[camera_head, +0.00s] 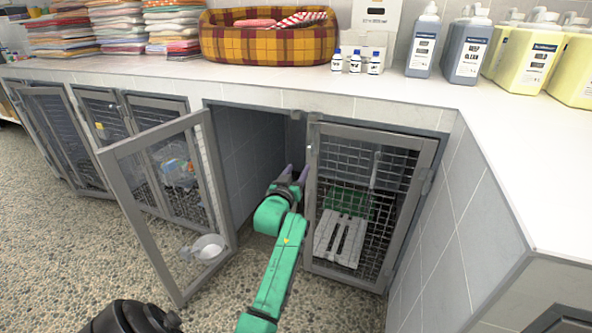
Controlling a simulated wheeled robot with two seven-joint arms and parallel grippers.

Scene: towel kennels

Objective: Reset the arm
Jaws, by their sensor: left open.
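My left arm is green and reaches up from the bottom middle. Its left gripper (296,172) has purple-grey fingers and is open, with nothing seen between them. It is at the front of the open kennel (248,145), close to the left edge of the shut kennel door (326,165). It looks close to that door's frame, but I cannot tell whether they touch. My right gripper is not in view.
An open mesh door (137,218) with a metal bowl (207,247) swings out at left. The counter (300,83) above holds towel stacks (118,25), a plaid pet bed (268,40), small bottles (355,62) and large jugs (468,45).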

